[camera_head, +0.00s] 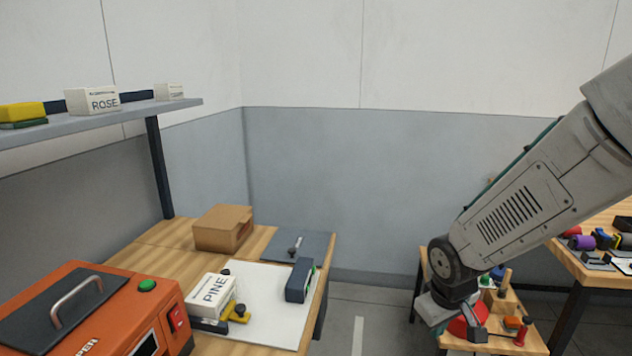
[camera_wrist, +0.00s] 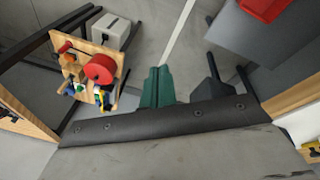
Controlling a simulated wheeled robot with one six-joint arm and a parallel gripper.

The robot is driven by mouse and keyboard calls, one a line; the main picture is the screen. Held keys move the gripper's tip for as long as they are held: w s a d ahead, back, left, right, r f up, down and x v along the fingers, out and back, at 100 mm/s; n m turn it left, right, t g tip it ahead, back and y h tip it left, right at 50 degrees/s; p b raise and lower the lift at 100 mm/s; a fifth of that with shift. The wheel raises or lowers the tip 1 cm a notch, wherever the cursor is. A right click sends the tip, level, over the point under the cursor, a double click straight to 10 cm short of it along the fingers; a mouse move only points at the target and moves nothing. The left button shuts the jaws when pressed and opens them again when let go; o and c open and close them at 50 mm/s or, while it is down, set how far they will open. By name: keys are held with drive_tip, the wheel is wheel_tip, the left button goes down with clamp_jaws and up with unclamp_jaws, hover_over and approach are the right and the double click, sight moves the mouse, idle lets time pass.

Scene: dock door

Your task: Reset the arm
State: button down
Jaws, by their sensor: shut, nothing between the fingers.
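My arm (camera_head: 530,200) reaches in from the right edge of the head view and slopes down to the left, its wrist end low over the small wooden stand. I cannot make out the fingers clearly in that view. In the wrist view my gripper (camera_wrist: 158,72) shows as two dark green fingers side by side at the middle. They are shut with nothing between them. Grey floor shows beyond the fingertips, and the fingers appear apart from the stand's things.
The small wooden stand (camera_wrist: 70,50) holds a red round part (camera_wrist: 99,69) and several small pieces. A workbench at left bears an orange machine (camera_head: 110,312), PINE box (camera_head: 213,290), white board (camera_head: 270,320) and cardboard box (camera_head: 222,230). Another table (camera_head: 590,275) stands right.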

drive_tip(key=s+d+r+m, duration=0.1)
drive_tip(key=s+r+m, duration=0.1)
drive_tip(key=s+r, duration=0.6)
drive_tip(key=s+d+r+m+g, duration=0.1)
drive_tip(key=s+r+m, duration=0.1)
drive_tip(key=s+r, duration=0.7)
drive_tip(key=s, duration=0.4)
drive_tip(key=shift+s+d+y, duration=0.2)
drive_tip(key=shift+s+y, duration=0.1)
drive_tip(key=shift+y, duration=0.1)
